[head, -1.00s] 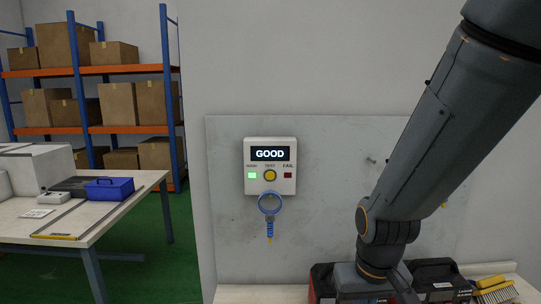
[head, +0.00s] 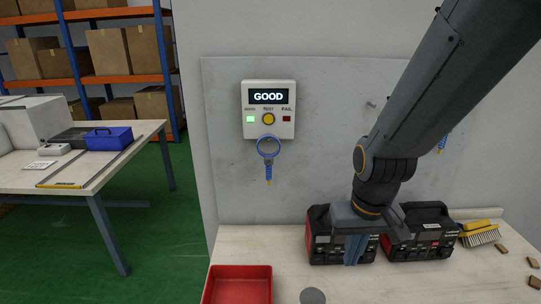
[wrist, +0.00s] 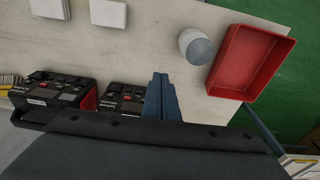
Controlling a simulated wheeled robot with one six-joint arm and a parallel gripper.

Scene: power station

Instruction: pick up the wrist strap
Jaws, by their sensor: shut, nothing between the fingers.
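A blue wrist strap (head: 268,148) with a yellow-tipped tail hangs on the grey wall panel, just below a white tester (head: 268,110) whose display reads GOOD. A second blue piece with a yellow tip, which looks like another strap (head: 441,141), hangs at the right of the panel, partly hidden by my arm. My gripper (head: 355,250) points down over the bench in front of the black and red boxes, to the right of and below the first strap. It is shut and empty. Its fingers (wrist: 162,88) also show in the wrist view, where no strap is in sight.
On the pale bench stand a red tray (head: 240,284), a round grey-topped thing (head: 313,296), two black and red boxes (head: 418,235) and a yellow brush (head: 481,235). A table with a blue toolbox (head: 108,139) is at the left, with green floor below.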

